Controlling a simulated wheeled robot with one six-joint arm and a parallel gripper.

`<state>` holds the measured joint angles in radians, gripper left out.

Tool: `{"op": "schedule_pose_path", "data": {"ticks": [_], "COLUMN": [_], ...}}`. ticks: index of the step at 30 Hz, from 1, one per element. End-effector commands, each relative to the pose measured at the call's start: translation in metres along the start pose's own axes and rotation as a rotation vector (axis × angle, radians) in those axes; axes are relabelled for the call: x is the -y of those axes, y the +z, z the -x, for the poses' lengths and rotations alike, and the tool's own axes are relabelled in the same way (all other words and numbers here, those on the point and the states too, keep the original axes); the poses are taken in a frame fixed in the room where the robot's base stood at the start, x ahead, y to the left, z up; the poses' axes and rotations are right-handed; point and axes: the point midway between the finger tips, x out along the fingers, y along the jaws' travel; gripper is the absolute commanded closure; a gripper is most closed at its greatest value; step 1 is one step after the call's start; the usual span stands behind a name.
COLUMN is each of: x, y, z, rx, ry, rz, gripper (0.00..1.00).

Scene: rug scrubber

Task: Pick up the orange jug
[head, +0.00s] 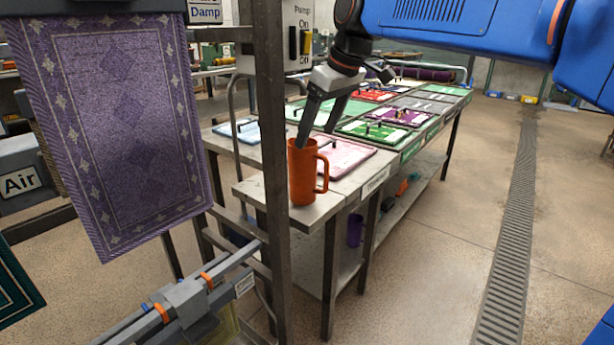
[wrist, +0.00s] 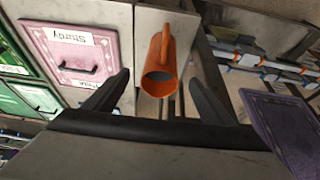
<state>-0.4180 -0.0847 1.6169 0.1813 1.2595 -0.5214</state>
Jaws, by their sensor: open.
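The orange jug (head: 303,178) stands upright on the near end of the long table (head: 262,198), with its handle toward the right in the head view. In the wrist view the jug (wrist: 160,82) shows its open mouth toward the camera and its handle toward the top. My gripper (head: 318,138) is open above the jug, with its fingers pointing down and one fingertip overlapping the rim in the head view. In the wrist view my gripper (wrist: 160,85) has its fingers spread to either side of the jug. The fingers do not visibly grip it, and I cannot tell whether one touches the rim.
A pink board (head: 345,160) with a black handle lies just behind the jug. Several coloured boards cover the table farther back. A dark metal post (head: 275,130) and a hanging purple rug (head: 115,120) stand to the left. The floor (head: 440,250) to the right is clear.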

Motion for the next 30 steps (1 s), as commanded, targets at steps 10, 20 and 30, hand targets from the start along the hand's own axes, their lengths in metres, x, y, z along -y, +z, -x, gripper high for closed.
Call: {"op": "schedule_pose_path", "data": {"ticks": [10, 20, 30], "x": [0.000, 0.002, 0.001], "y": [0.000, -0.004, -0.004], "z": [-0.031, -0.064, -0.082], "rx": [0.001, 0.002, 0.000], "ry": [0.000, -0.001, 0.000], "rz": [-0.001, 0.000, 0.000], "gripper": [0.23, 0.23, 0.23]}}
